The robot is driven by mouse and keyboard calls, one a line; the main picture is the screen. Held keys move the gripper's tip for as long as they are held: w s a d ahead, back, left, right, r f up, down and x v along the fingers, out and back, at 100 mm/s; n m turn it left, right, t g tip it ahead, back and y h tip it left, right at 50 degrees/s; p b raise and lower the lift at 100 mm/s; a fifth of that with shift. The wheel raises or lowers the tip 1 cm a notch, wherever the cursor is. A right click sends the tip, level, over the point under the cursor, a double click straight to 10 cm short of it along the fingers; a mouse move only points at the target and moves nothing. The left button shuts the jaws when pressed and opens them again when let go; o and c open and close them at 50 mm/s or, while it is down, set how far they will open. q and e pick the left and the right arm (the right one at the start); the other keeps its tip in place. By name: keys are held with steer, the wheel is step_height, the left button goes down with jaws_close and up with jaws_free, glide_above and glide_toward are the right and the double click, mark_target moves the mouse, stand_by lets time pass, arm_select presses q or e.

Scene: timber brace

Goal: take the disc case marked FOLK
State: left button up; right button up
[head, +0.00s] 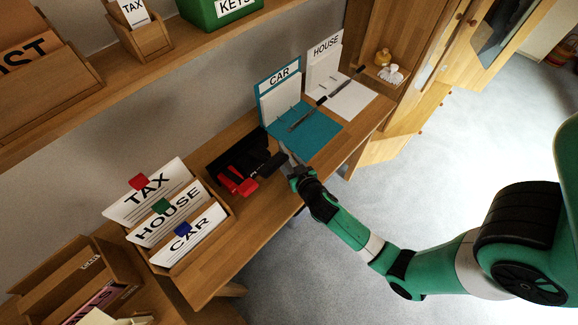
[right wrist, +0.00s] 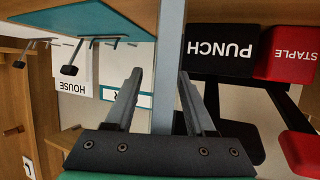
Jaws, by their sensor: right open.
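No case with a readable FOLK mark shows in either view. At the lower left of the head view a wooden box (head: 62,268) carries a small label too small to read surely. A pink-and-dark case (head: 98,302) lies by it, its lettering unreadable. My right gripper (head: 287,158) is over the desk's front edge, beside the black and red desk tools and far from that box. In the right wrist view its two fingers (right wrist: 160,95) are apart, and I see nothing gripped. My left gripper is not in view.
A black PUNCH (right wrist: 222,48) and a red STAPLE block (right wrist: 287,55) are close to my right gripper. A teal CAR folder (head: 313,133) and a HOUSE folder (head: 352,100) lie open behind. A TAX, HOUSE and CAR card rack (head: 218,232) stands left; a shelf (head: 120,75) runs above.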

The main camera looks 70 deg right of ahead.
jaws_close()
steer(key=shift+r, duration=0.1)
stand_by(0.4)
